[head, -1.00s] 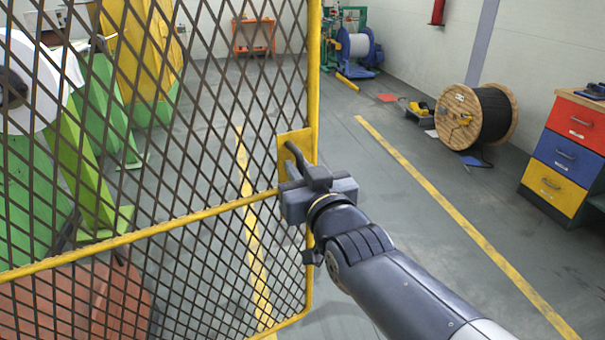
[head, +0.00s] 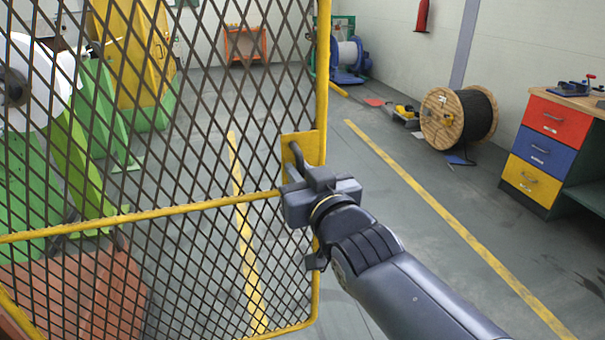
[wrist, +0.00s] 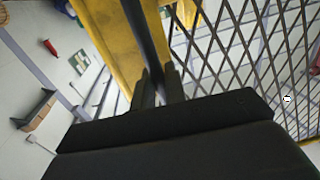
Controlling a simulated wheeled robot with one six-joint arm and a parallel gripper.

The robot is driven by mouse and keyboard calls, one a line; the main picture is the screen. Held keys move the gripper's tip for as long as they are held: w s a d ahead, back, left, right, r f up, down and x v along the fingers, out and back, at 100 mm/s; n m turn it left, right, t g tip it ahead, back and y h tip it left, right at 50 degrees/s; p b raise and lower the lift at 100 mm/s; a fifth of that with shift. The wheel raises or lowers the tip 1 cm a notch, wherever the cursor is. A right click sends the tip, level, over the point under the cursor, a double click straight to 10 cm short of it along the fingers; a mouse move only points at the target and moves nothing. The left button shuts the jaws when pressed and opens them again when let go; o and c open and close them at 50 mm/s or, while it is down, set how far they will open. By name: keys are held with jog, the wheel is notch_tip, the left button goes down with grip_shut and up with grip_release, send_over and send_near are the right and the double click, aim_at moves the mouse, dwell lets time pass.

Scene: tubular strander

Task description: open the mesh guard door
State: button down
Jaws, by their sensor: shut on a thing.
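The mesh guard door (head: 165,212) has a yellow frame and dark diamond mesh, and fills the left half of the head view. Its free edge (head: 322,80) stands near the middle of the picture. A dark bar handle (head: 296,160) sits on a yellow plate (head: 311,146) at that edge. My gripper (head: 304,184) is shut on the handle, hiding its lower part. In the wrist view the gripper fingers (wrist: 158,88) close around the dark handle bar (wrist: 146,35), with the yellow plate (wrist: 107,45) beside it and mesh to the right.
Behind the mesh stand green and yellow machine parts (head: 128,60) and a reddish-brown block (head: 85,290). A wooden cable reel (head: 440,118) and a drawer cabinet (head: 540,150) stand at the right. The grey floor between the door edge and the cabinet is clear, crossed by a yellow line (head: 430,205).

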dwell(0.3)
jog(key=c, duration=1.5)
grip_release()
jog(key=shift+c, duration=0.2)
